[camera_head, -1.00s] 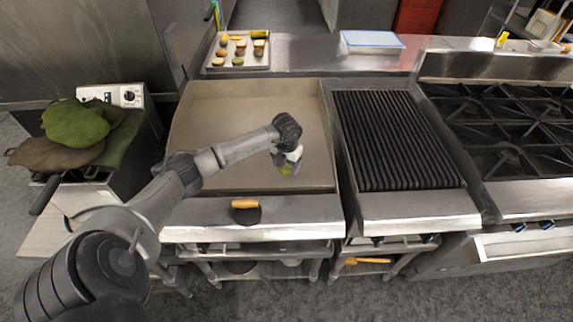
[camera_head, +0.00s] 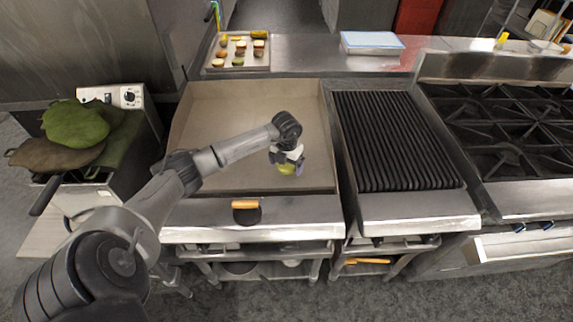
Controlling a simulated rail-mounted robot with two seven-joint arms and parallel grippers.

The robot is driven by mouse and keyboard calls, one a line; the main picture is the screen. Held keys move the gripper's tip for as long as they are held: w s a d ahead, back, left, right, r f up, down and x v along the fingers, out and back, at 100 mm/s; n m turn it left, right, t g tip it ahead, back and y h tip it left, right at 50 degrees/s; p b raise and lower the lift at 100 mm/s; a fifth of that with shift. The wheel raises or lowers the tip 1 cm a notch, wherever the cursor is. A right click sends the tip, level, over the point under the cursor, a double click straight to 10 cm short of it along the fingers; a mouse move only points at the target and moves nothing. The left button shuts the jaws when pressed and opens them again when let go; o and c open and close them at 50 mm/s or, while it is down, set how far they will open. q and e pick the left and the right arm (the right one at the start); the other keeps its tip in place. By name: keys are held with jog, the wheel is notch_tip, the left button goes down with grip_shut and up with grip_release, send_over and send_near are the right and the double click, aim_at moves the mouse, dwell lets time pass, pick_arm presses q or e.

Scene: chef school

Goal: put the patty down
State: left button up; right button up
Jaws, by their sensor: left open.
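My left gripper (camera_head: 287,165) is over the right part of the flat griddle (camera_head: 220,110), near its front right corner, pointing down. Its jaws are open. A small yellow-green piece (camera_head: 286,169), which seems to be the patty, shows right at the fingertips. I cannot tell whether it lies on the griddle or still touches a finger. The gripper hides part of it. My right gripper is not in view.
A tray (camera_head: 214,62) with several small food pieces stands on the back counter. A ribbed grill (camera_head: 395,140) is to the right. Most of the griddle is clear.

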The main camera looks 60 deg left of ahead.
aim_at(287, 165)
pick_arm(q)
notch_tip(287, 165, up, 11)
jog(key=p, duration=0.1)
jog(key=w+d+f+m+t+h, duration=0.1)
jog(key=d+h, duration=0.1)
jog(key=d, duration=0.5)
jog(key=w+d+f+t+h, duration=0.1)
jog(key=d+t+h, duration=0.1)
jog(key=d, duration=0.5)
jog(key=w+d+f+m+t+h, duration=0.1)
jog(key=w+d+f+t+h, duration=0.1)
jog(key=d+h, duration=0.2)
jog(key=shift+d+f+m, duration=0.1)
jog(key=shift+d+m, duration=0.2)
jog(key=shift+d, duration=1.25)
jog(key=s+d+r+n+t+h, duration=0.2)
jog(key=d+r+n+t+h, duration=0.3)
jog(key=d+n+t, duration=0.45)
jog(key=s+a+f+n+y, duration=0.3)
jog(key=s+f+n+y, duration=0.5)
jog(key=n+y, duration=0.85)
jog(key=s+d+f+n+g+h, duration=0.2)
jog(key=s+g, duration=0.3)
jog(key=s, duration=0.5)
jog(key=s+d+f+n+g+h, duration=0.1)
jog(key=s+d+f+g, duration=0.3)
jog(key=s, duration=0.6)
jog(key=shift+f+n+g+h, duration=0.35)
jog(key=shift+f+n+g, duration=0.3)
jog(key=shift+g, duration=0.3)
